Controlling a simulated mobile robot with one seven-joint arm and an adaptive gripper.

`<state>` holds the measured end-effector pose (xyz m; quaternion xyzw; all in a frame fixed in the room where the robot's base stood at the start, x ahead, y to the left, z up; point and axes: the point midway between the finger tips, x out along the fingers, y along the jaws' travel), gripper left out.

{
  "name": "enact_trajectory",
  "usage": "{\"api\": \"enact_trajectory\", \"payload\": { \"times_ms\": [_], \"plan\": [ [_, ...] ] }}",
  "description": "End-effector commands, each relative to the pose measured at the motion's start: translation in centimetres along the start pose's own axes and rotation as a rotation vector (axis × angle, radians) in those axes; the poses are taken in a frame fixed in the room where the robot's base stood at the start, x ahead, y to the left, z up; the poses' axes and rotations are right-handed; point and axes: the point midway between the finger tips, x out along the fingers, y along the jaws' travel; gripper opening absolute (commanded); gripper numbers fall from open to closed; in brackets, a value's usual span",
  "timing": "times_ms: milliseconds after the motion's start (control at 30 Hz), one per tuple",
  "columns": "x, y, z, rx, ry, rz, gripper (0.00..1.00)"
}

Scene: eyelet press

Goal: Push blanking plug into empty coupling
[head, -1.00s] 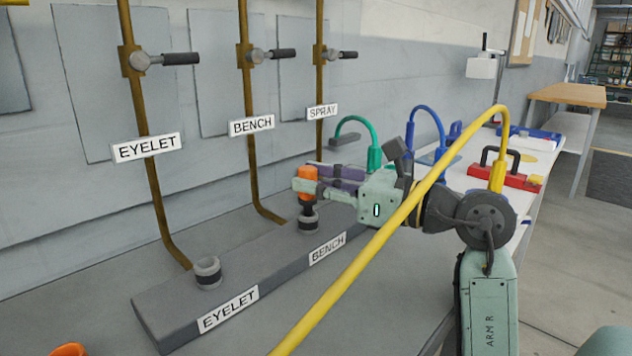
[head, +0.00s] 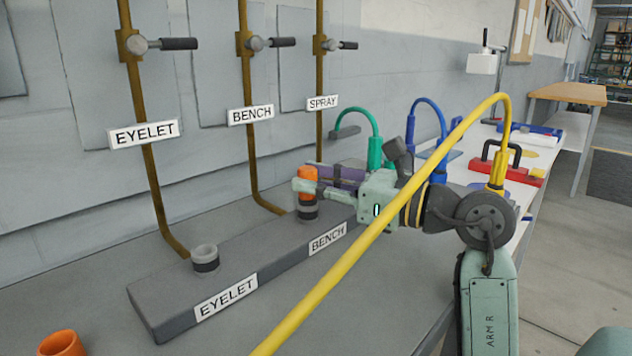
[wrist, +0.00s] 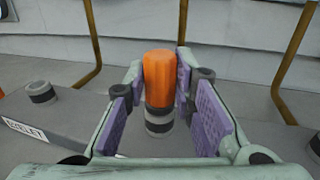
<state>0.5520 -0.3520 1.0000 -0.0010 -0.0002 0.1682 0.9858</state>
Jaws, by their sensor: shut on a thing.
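The blanking plug (head: 307,181) has an orange head and a dark lower part. My gripper (head: 306,187) is shut on it, with purple pads on either side of the orange head in the wrist view (wrist: 159,78). The plug is upright over the BENCH coupling (head: 308,213), its lower end at or in the mouth; how deep it sits is hidden. That coupling also shows below the plug in the wrist view (wrist: 159,123). The EYELET coupling (head: 205,258), a grey and black collar on the same block, is open and empty.
The grey block (head: 165,295) carries EYELET and BENCH labels. Brown pipes with valve handles (head: 268,43) rise behind it. A yellow hose (head: 350,275) crosses in front of my arm. An orange hollow piece (head: 62,343) stands at lower left. Coloured hose fittings stand at right.

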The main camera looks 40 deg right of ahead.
Motion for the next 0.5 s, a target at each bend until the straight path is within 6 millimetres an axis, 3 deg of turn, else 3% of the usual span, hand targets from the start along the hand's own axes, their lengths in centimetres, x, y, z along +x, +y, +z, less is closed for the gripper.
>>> {"api": "enact_trajectory", "payload": {
  "times_ms": [167, 200, 500],
  "plan": [
    [0.0, 0.0, -0.03, 0.0, 0.0, 0.0, 0.0],
    [-0.01, 0.0, -0.03, 0.0, 0.0, 0.0, 0.25],
    [0.0, 0.0, -0.05, 0.0, 0.0, 0.0, 0.45]
  ]
}}
